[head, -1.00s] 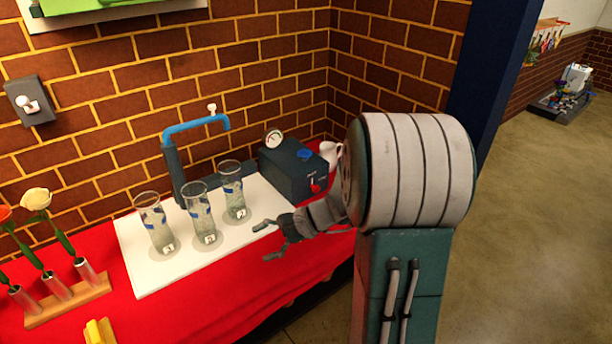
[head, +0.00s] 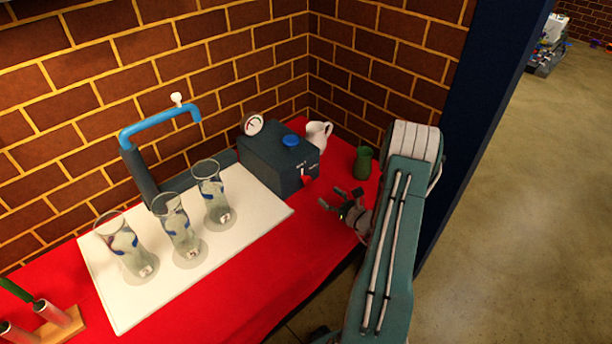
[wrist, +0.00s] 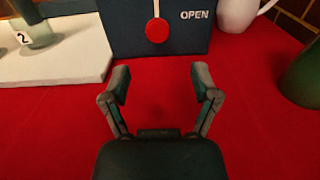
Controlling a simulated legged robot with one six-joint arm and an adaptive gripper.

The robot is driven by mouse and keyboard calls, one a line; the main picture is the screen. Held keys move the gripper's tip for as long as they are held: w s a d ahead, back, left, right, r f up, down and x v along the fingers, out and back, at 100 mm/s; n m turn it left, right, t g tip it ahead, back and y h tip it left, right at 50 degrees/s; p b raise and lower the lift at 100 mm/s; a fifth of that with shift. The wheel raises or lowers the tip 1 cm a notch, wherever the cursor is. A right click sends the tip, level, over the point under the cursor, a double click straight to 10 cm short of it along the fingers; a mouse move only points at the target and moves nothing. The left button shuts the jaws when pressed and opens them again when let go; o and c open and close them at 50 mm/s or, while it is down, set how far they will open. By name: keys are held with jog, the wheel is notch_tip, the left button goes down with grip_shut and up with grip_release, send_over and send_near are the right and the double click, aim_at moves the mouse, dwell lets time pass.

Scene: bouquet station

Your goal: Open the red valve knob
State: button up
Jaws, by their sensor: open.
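The red valve knob (wrist: 157,31) is a round red disc on the front of a dark box (wrist: 122,22), with a pale line above it and the word OPEN to its right. In the head view the knob (head: 306,181) shows small on the box's front (head: 262,160), which also bears a gauge and a blue cap. My gripper (wrist: 160,80) is open and empty, its two fingers spread toward the knob, with red cloth between them. In the head view my gripper (head: 335,200) is low over the cloth, in front and right of the box, apart from the knob.
A white board (head: 150,285) holds several glass vases beside a blue-topped faucet (head: 160,122). A white pitcher (head: 318,135) and a green cup (head: 362,163) stand right of the box. Red cloth (wrist: 60,130) is clear around my gripper.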

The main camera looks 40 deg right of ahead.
aim_at(310, 181)
jog(key=w, duration=0.9)
jog(key=shift+w+a, duration=0.2)
jog(key=shift+a, duration=0.15)
jog(key=shift+w+a, duration=0.15)
jog(key=shift+w, duration=0.15)
grip_shut()
